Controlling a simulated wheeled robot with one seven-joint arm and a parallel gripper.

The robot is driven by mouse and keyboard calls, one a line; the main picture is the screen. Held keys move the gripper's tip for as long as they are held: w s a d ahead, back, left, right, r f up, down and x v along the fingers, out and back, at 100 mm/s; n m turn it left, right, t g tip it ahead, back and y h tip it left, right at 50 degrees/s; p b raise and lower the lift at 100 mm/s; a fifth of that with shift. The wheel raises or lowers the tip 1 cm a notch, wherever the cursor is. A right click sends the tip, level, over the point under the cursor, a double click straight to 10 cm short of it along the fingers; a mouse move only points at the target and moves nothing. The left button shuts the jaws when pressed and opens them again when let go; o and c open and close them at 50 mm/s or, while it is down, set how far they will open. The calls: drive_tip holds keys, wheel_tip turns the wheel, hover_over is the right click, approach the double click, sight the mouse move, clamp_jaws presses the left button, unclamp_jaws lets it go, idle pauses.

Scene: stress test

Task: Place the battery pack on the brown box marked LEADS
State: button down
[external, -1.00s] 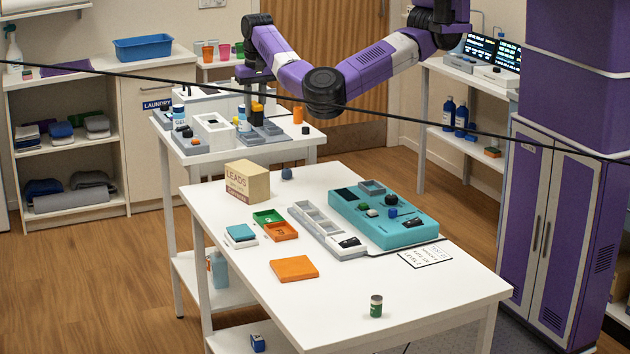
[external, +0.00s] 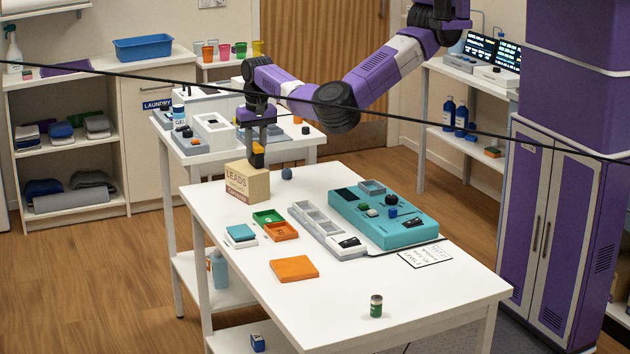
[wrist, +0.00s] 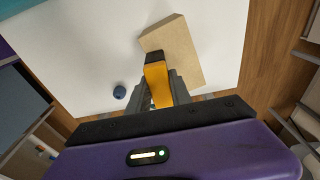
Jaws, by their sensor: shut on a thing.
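The brown box marked LEADS (external: 248,184) stands at the far left corner of the white table, its lettered face to the front left. My gripper (external: 257,146) points down over the box and is shut on the orange-and-black battery pack (external: 258,159). In the wrist view the battery pack (wrist: 158,82) sits upright between the fingers, its black end towards the box's tan top (wrist: 178,48). The pack overlaps the box top in both views. I cannot tell whether its lower end touches the box or hangs just above it.
A small dark blue knob-like thing (external: 287,173) stands right of the box. Green (external: 268,217) and orange trays, a grey divided tray (external: 318,222) and a teal device (external: 400,230) lie nearer. A cluttered white side table (external: 180,150) stands behind. A black cable crosses the external view.

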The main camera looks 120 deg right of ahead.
drive_tip(key=shift+f, duration=0.15)
drive_tip(key=c, duration=1.2)
unclamp_jaws()
drive_tip(key=shift+o, duration=0.2)
